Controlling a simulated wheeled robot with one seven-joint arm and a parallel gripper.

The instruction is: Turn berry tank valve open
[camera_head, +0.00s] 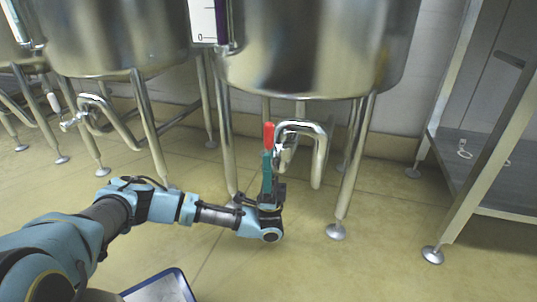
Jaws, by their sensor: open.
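A steel tank (315,50) on several legs fills the upper middle of the head view. A bent steel pipe (305,127) hangs below it, with a valve at its left end. The red valve handle (269,134) stands upright on the left of the pipe. My gripper (267,160) points up with teal fingers just below the red handle, overlapping its lower end in the picture. The jaws are open. I cannot tell whether the fingers touch the handle. The valve body is partly hidden behind the gripper and handle.
A second steel tank (115,40) with its own pipe and valve (72,121) stands at the left. Tank legs (350,165) flank my gripper. A metal rack (480,185) is at the right. A blue-rimmed tray (160,289) shows at the bottom. The tiled floor in front is mostly clear.

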